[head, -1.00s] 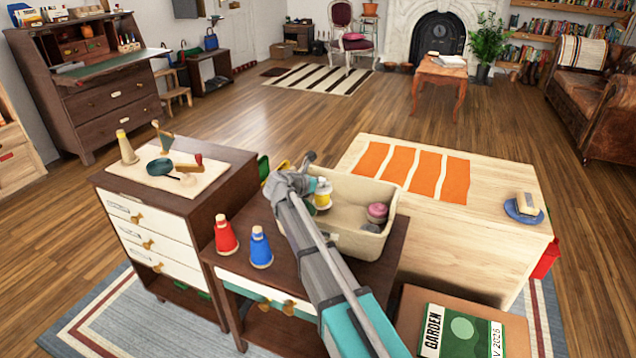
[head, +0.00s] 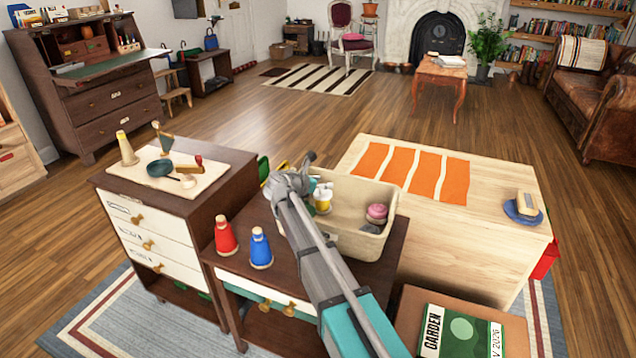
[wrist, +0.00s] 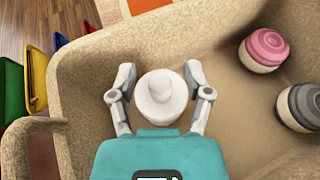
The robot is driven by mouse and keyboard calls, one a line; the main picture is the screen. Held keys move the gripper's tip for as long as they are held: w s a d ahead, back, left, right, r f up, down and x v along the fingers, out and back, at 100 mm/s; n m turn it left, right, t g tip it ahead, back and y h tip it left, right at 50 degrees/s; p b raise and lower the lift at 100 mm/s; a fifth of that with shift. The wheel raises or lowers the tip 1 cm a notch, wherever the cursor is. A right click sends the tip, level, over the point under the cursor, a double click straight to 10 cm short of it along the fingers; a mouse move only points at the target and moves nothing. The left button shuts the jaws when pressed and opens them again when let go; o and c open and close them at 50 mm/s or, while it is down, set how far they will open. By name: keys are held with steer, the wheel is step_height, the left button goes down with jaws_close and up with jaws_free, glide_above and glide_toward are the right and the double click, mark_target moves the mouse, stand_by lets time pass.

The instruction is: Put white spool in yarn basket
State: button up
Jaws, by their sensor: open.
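The white spool (wrist: 161,97) stands inside the beige yarn basket (wrist: 85,75), seen from above in the wrist view. My gripper (wrist: 160,72) is open, with one finger on each side of the spool and a narrow gap at each side. The basket also shows in the head view (head: 352,240), on the dark cabinet. There, a white and yellow shape (head: 322,203) shows beside my gripper inside the basket, partly covered by it. The spool's base is hidden from the wrist camera.
A pink spool (wrist: 266,48) and a grey spool (wrist: 302,106) lie at the basket's right side. Red (head: 226,236) and blue (head: 260,248) cones stand left of the basket. A pale wooden chest (head: 480,238) adjoins at the right.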

steer(key=shift+r, duration=0.4)
steer(key=shift+s+a+r+p, duration=0.25)
steer(key=shift+p, duration=0.2)
steer(key=p+v, duration=0.4)
steer(key=v, duration=0.7)
steer(key=shift+s+a, duration=0.1)
